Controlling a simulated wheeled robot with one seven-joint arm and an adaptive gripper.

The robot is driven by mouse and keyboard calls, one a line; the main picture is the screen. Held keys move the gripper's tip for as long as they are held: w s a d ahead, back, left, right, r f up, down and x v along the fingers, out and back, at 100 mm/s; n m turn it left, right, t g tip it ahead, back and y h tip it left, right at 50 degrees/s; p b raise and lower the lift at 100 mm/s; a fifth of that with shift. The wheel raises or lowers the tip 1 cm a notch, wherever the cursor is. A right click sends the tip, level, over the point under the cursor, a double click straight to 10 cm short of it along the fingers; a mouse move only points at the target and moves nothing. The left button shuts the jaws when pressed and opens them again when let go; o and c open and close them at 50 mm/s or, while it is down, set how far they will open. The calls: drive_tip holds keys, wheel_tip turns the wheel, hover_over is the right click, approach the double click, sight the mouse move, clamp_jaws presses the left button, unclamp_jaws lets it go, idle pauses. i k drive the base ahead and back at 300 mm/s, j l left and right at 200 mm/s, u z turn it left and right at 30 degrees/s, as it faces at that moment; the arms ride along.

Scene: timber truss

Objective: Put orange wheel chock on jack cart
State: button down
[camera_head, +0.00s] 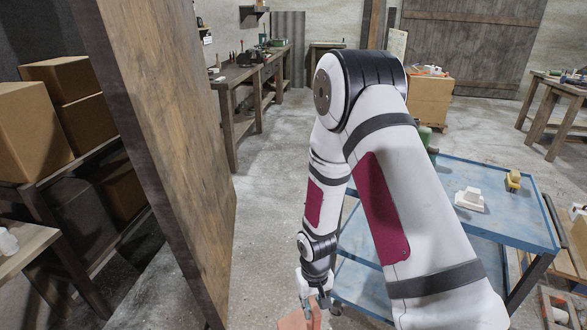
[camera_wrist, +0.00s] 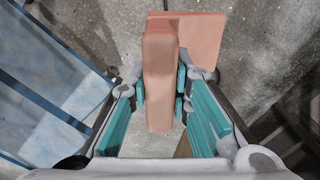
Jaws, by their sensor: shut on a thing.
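The orange wheel chock (camera_wrist: 162,75) shows in the wrist view as a pale orange block with a wide flat part at its far end. My gripper (camera_wrist: 161,92) is shut on its narrow upright part, with teal finger pads on both sides. In the head view the chock (camera_head: 297,320) is partly cut off at the bottom edge, below my gripper (camera_head: 316,296). It is held over the concrete floor, left of the blue jack cart (camera_head: 505,222). The cart's blue surface also shows at the left of the wrist view (camera_wrist: 35,120). My arm hides part of the cart.
A white object (camera_head: 470,199) and a yellow one (camera_head: 513,180) sit on the cart's top, with bare room around them. A tall wooden panel (camera_head: 165,130) stands at the left. Cardboard boxes (camera_head: 30,130) and a workbench (camera_head: 240,75) lie beyond.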

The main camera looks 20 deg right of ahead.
sight(519, 221)
drive_tip(key=i+l+z, duration=0.15)
drive_tip(key=l, duration=0.25)
drive_tip(key=i+l+z, duration=0.1)
drive_tip(key=l, duration=0.3)
drive_tip(key=i+l+z, duration=0.15)
drive_tip(key=l, duration=0.2)
